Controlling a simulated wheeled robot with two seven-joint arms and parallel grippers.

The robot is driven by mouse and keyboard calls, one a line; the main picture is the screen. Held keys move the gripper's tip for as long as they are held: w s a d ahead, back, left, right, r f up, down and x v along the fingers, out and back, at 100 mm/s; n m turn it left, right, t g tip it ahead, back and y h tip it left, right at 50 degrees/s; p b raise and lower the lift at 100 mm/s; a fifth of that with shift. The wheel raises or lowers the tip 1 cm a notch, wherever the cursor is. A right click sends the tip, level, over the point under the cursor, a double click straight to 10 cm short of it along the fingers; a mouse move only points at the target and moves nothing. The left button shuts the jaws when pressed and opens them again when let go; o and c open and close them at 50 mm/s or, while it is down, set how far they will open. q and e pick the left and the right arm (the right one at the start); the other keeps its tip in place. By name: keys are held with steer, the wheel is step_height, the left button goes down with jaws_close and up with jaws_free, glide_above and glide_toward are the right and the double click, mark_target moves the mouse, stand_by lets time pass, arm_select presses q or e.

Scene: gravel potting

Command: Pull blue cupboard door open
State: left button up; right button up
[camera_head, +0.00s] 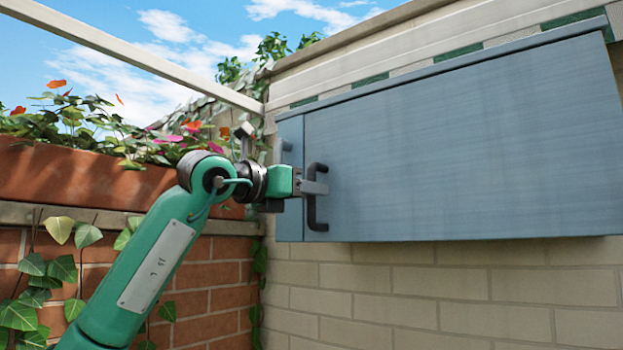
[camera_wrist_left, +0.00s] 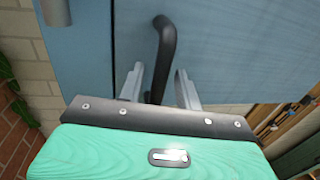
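The blue cupboard (camera_head: 285,215) hangs on the pale brick wall. Its wide blue door (camera_head: 470,140) looks shut, with a seam near its left edge. A dark, curved, upright handle (camera_head: 317,212) sits at the door's left side; it also shows in the left wrist view (camera_wrist_left: 164,42). My left gripper (camera_head: 318,188) is at the handle. In the left wrist view its two grey fingers (camera_wrist_left: 159,80) stand on either side of the handle bar, with narrow gaps visible, so it looks open around the bar. My right gripper is not in view.
A terracotta planter (camera_head: 80,180) with leaves and flowers stands on the red brick wall (camera_head: 215,285) at left. A grey cylindrical fitting (camera_wrist_left: 56,12) sits left of the handle. The space in front of the door looks clear in the head view.

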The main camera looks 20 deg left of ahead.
arm_select(q)
steer(key=shift+w+d, duration=0.35)
steer(key=shift+w, duration=0.2)
jaws_close()
steer(key=shift+s, duration=0.1)
